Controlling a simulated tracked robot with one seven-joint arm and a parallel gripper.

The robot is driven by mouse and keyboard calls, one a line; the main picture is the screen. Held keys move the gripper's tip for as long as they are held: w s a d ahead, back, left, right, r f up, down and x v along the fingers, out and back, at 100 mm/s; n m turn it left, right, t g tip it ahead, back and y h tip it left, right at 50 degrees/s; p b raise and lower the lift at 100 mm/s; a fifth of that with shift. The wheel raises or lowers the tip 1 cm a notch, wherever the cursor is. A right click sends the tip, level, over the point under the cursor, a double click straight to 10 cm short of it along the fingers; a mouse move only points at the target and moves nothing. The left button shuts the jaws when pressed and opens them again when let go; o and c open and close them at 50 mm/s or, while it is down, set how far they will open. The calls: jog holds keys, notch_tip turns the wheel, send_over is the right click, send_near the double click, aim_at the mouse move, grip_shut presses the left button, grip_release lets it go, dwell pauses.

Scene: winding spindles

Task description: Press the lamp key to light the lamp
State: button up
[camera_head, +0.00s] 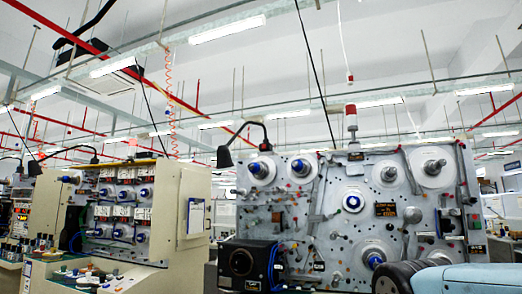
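A winding machine (312,215) with a pale upright panel fills the middle and right of the view. It carries several spindles with blue or grey hubs. A red-and-white signal lamp (351,118) stands on its top edge. A black hooded lamp (225,157) on a curved arm hangs at its upper left corner. Whether either is lit I cannot tell. Small dark labelled panels (386,210) sit on the machine, but I cannot tell which part is the lamp key. Part of my arm shows at the lower right, in front of the machine; my gripper is not in view.
A black box with a round opening (242,265) stands at the machine's lower left front. A second, beige machine (170,215) with blue-hubbed spindles stands to the left. Red pipes and ceiling lights (228,29) run overhead. A narrow gap separates the two machines.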

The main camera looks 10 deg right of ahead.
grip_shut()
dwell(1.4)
